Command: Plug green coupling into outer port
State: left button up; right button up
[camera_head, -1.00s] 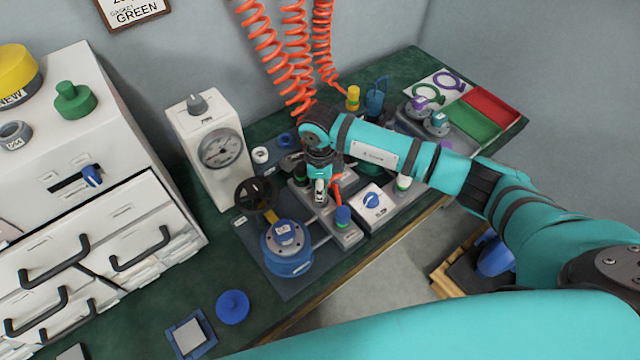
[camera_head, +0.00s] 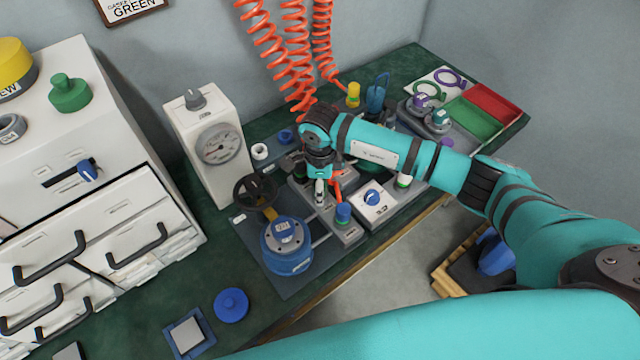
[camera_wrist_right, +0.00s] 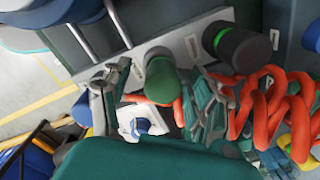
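The green coupling (camera_wrist_right: 161,80) is a dark green cylinder on the grey port bar (camera_wrist_right: 133,62) in the right wrist view. My right gripper (camera_wrist_right: 152,88) has its two fingers spread either side of it, with visible gaps. In the head view the right gripper (camera_head: 321,190) points down over the port block, and its wrist hides most of the coupling. A black cap with a green ring (camera_wrist_right: 238,48) stands at one end of the bar. A blue cap with a green base (camera_head: 343,213) stands at the near end. I cannot tell how deep the coupling sits. My left gripper is not in view.
Coiled orange hoses (camera_head: 290,60) hang behind; their loops (camera_wrist_right: 270,105) lie beside the right finger. A blue flanged valve body (camera_head: 287,248) stands left of the gripper, a switch box (camera_head: 373,200) right. A gauge box (camera_head: 208,140) stands behind left. The front bench edge is close.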

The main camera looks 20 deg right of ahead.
jog(key=shift+r, duration=0.25)
notch_tip(320, 180, up, 12)
jog(key=shift+s+f, duration=0.2)
jog(key=shift+f, duration=0.05)
dwell(0.5)
